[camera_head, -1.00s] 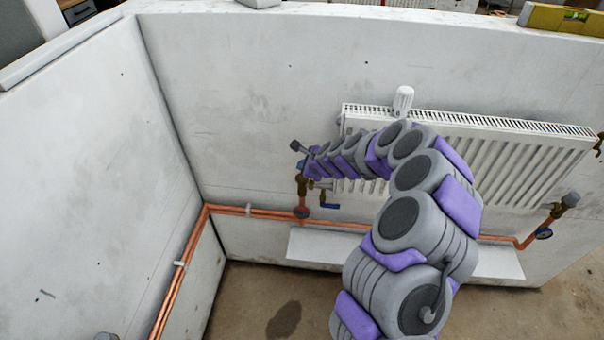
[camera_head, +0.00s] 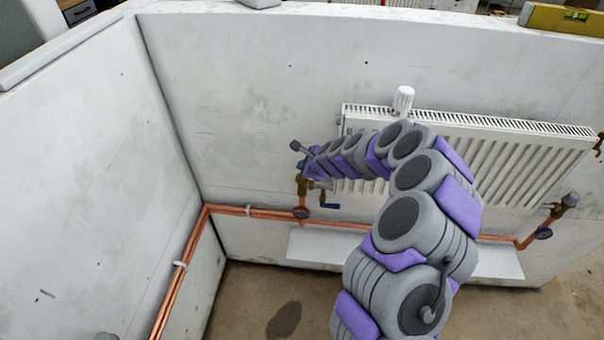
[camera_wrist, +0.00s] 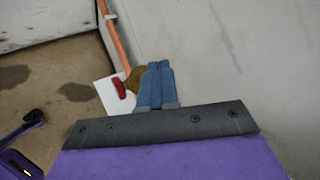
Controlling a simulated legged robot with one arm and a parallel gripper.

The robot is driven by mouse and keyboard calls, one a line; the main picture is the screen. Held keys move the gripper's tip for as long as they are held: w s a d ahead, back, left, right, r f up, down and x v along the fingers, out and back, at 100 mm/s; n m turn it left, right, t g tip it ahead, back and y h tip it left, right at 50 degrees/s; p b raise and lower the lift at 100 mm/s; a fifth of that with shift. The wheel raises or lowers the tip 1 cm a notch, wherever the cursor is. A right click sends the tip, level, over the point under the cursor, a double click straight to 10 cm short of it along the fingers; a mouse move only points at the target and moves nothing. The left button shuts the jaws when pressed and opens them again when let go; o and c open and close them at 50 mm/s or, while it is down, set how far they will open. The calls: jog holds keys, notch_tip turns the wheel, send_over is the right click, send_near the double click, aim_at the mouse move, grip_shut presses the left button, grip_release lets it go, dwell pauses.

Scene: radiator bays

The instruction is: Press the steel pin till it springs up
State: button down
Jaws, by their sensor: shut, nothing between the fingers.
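The steel pin cannot be made out in either view. A brass valve (camera_head: 303,187) stands at the left end of the radiator, just below the end of my arm. In the wrist view, part of a brass fitting (camera_wrist: 133,78) with a red handle (camera_wrist: 119,87) shows beside my gripper (camera_wrist: 155,66). My gripper's blue fingers are shut together, with nothing visible between them. They overlap the fitting in the picture and hide part of it; I cannot tell whether they touch it. In the head view the fingers are not clearly visible.
The white radiator (camera_head: 500,155) hangs on the back wall behind my arm. Another valve (camera_head: 560,205) is at right. Floor at front left is clear.

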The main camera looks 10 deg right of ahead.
jog(key=shift+f, duration=0.15)
jog(key=shift+f, duration=0.2)
jog(key=shift+f, duration=0.4)
dwell(0.9)
jog(key=shift+r, duration=0.1)
jog(key=shift+r+p, duration=0.55)
jog(key=shift+r, duration=0.15)
notch_tip(320, 180, up, 5)
jog(key=p, duration=0.4)
jog(key=shift+p, duration=0.3)
